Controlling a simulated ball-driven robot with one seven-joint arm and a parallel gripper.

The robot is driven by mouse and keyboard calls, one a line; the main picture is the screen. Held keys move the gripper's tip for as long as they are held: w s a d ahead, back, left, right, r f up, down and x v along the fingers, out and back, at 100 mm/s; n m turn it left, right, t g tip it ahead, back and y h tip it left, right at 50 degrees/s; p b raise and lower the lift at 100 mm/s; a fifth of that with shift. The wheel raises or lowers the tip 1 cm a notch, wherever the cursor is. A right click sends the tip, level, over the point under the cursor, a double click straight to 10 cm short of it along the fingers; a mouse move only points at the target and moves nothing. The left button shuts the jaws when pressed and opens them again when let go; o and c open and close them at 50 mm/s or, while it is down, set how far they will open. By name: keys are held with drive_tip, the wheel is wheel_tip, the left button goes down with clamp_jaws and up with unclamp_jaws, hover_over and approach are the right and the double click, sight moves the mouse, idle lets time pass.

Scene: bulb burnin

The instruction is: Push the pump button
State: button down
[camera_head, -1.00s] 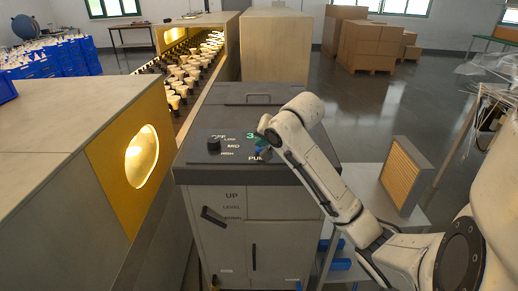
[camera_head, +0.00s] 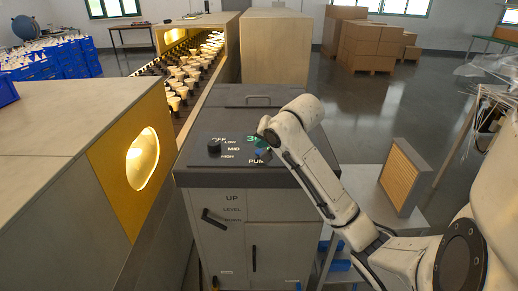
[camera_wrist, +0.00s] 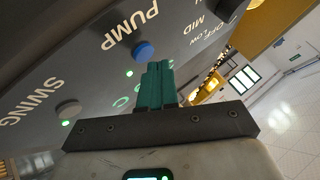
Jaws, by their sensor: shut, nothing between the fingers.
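The pump button is a round blue button (camera_wrist: 145,51) beside the white word PUMP on the dark control panel (camera_wrist: 85,62). In the head view, the blue button (camera_head: 263,154) shows just below my gripper. My gripper (camera_wrist: 160,66) has teal fingers that are shut and empty. In the wrist view its fingertips appear right beside the blue button, over the panel. I cannot tell whether they touch it. In the head view, my wrist hides most of the fingers and part of the panel.
A grey button (camera_wrist: 68,109) is by the word SWING. A black selector knob (camera_head: 214,146) stands on the panel's left side. A conveyor with bulbs (camera_head: 185,78) runs behind on the left. A framed filter (camera_head: 404,177) stands on a shelf to the right.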

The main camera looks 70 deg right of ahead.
drive_tip(key=shift+r, duration=0.15)
wheel_tip(320, 180, up, 6)
drive_tip(key=p, duration=0.6)
